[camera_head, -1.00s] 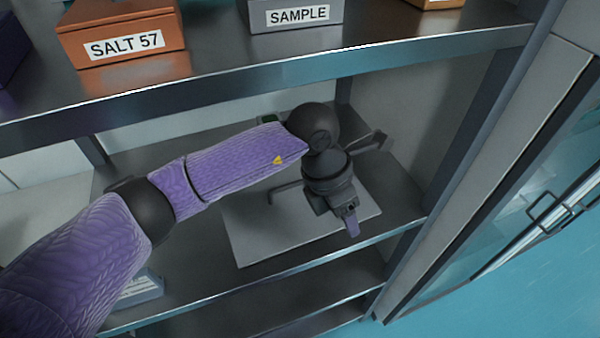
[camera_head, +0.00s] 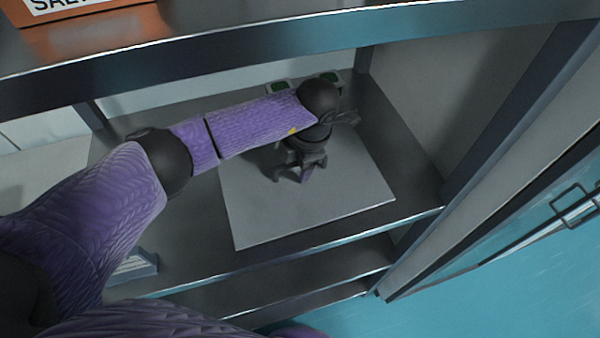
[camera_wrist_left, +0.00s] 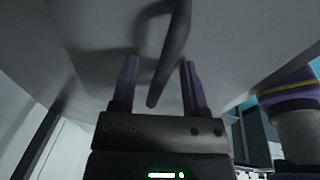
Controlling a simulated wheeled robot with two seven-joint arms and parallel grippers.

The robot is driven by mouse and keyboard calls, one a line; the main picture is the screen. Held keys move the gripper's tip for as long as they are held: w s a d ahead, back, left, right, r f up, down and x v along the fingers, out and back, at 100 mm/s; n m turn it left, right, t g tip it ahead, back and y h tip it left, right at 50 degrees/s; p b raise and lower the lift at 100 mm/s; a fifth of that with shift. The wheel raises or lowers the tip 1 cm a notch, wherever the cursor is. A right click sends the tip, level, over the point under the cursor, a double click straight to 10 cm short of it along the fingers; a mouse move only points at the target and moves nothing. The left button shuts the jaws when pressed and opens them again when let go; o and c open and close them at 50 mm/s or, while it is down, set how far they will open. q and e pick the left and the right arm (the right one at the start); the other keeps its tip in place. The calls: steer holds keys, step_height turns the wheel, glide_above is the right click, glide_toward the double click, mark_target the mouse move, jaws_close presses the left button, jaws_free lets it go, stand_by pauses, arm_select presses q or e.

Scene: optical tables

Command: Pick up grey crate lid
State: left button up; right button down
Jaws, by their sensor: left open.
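The grey crate lid (camera_head: 350,200) is a flat, light grey panel on the middle shelf, and its pale surface also fills much of the left wrist view (camera_wrist_left: 95,30). A dark curved handle (camera_wrist_left: 172,55) stands out from it. My left gripper (camera_head: 300,175) is over the lid, jaws toward it. In the left wrist view my left gripper (camera_wrist_left: 160,65) is open, with the handle showing between its two purple fingers. I cannot tell whether either finger touches it. In the head view my arm and gripper hide part of the lid. My right gripper is not in view.
An upper shelf (camera_head: 290,50) runs above my left arm, with an orange labelled box (camera_head: 90,28) on it. A side wall and upright post (camera_head: 520,110) stand to the right. A small labelled box (camera_head: 135,268) is at lower left. Green-marked items (camera_head: 277,87) sit behind the lid.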

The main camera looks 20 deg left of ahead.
arm_select(q)
jaws_close()
steer(key=shift+r, duration=0.15)
